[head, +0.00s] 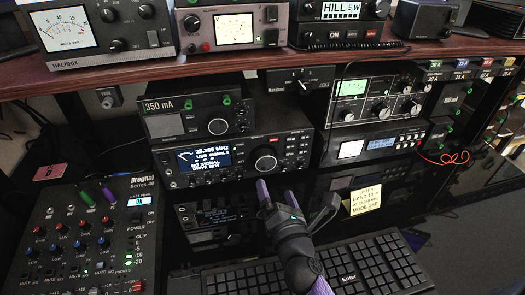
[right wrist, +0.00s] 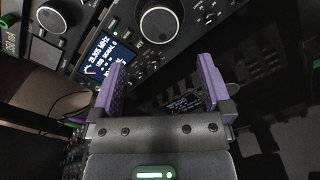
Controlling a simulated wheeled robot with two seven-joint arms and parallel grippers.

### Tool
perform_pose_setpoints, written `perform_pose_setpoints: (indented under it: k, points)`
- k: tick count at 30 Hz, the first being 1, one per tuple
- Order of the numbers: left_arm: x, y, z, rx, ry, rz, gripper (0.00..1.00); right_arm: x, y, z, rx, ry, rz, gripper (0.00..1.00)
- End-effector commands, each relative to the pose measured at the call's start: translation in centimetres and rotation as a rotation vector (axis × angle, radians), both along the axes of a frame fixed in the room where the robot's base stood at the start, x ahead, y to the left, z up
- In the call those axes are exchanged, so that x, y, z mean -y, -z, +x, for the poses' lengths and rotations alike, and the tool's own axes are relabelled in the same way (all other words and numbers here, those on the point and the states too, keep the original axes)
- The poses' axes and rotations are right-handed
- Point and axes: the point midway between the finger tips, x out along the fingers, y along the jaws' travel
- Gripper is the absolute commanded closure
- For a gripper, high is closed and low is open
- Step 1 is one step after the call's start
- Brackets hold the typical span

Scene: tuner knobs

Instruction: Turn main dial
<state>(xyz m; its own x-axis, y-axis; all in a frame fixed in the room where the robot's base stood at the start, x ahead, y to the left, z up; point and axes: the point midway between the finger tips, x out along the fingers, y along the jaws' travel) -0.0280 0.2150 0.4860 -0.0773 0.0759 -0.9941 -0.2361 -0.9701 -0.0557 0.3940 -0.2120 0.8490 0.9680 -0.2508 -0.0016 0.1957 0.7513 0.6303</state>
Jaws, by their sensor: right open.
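The main dial (head: 265,160) is a large round black knob with a pale ring on the front of a black radio (head: 176,180), right of its lit display (head: 203,158). In the right wrist view the dial (right wrist: 158,22) is at the top, beyond the fingertips. My right gripper (head: 277,196) has purple fingers and is in front of and below the dial, apart from it. In the right wrist view the gripper (right wrist: 162,68) is open, with nothing between its fingers. My left gripper is in neither view.
A tuner marked 350 mA (head: 186,121) sits on the radio. A mixer (head: 85,240) stands at left, a keyboard (head: 290,274) below the gripper, and a yellow note (head: 362,201) at right. A wooden shelf (head: 230,62) with meters runs above.

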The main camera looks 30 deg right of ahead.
Motion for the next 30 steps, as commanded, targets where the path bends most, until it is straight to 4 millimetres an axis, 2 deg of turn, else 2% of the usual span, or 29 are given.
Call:
perform_pose_setpoints:
  k: [6,12,16,23,26,30]
  points:
    - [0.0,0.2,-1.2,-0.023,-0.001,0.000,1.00,1.3,0.0,4.9,0.002,0.000,-0.004,0.00]
    - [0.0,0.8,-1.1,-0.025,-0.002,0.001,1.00,2.1,0.1,7.9,0.001,0.000,-0.002,0.00]
    - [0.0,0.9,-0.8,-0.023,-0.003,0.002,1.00,2.3,0.0,8.7,0.001,0.001,-0.001,0.00]
    - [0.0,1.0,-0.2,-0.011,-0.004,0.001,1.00,2.3,0.0,8.9,0.001,0.001,-0.001,0.00]
    - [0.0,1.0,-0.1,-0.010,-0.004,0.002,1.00,2.3,0.0,8.8,0.001,0.001,-0.001,0.17]
    - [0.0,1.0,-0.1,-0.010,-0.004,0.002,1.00,2.3,0.0,8.8,0.001,0.001,-0.001,0.47]
